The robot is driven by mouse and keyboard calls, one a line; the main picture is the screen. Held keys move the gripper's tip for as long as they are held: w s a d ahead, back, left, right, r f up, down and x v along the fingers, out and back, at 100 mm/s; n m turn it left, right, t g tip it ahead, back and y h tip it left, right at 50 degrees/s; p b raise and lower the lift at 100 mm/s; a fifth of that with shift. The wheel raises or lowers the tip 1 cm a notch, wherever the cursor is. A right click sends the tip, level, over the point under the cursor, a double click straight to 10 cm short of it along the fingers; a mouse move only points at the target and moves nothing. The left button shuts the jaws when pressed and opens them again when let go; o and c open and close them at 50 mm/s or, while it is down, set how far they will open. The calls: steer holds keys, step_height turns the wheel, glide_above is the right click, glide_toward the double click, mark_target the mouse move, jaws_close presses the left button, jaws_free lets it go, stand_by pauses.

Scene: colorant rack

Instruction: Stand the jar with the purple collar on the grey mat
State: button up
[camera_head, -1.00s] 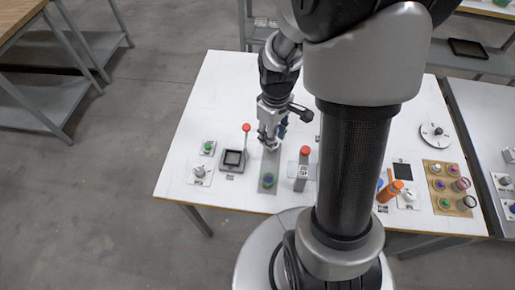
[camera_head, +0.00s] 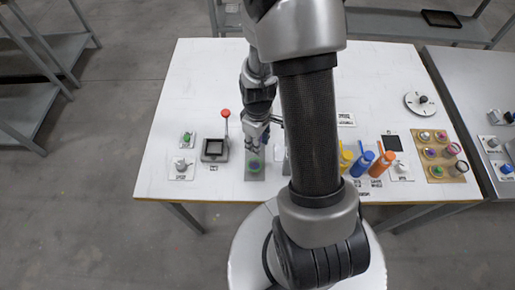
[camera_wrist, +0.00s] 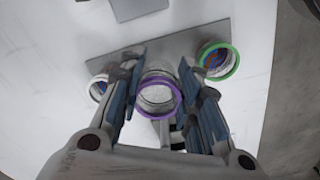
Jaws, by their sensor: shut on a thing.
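The jar with the purple collar (camera_wrist: 158,98) is between my gripper's fingers (camera_wrist: 155,105) in the wrist view, and they are shut on it. It looks upright, seen from above. The grey mat (camera_wrist: 160,45) is a flat strip beyond the jar. A green-collared jar (camera_wrist: 218,62) is at the mat's right part, and a white-rimmed jar (camera_wrist: 98,88) is to the left, partly behind a finger. In the head view my gripper (camera_head: 258,145) is low over the mat (camera_head: 255,177), close behind the green-collared jar (camera_head: 254,166). I cannot tell whether the held jar touches the mat.
A red-knobbed lever device (camera_head: 215,149) stands left of the mat. Yellow (camera_head: 346,158), blue (camera_head: 362,163) and orange (camera_head: 381,164) bottles stand to the right, past my arm. A tan rack (camera_head: 440,155) with several jars is at the far right. The back left of the table is clear.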

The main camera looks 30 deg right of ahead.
steer(key=shift+f+b, duration=0.55)
steer(key=shift+f, duration=1.3)
steer(key=shift+f, duration=0.15)
steer(key=o, duration=0.8)
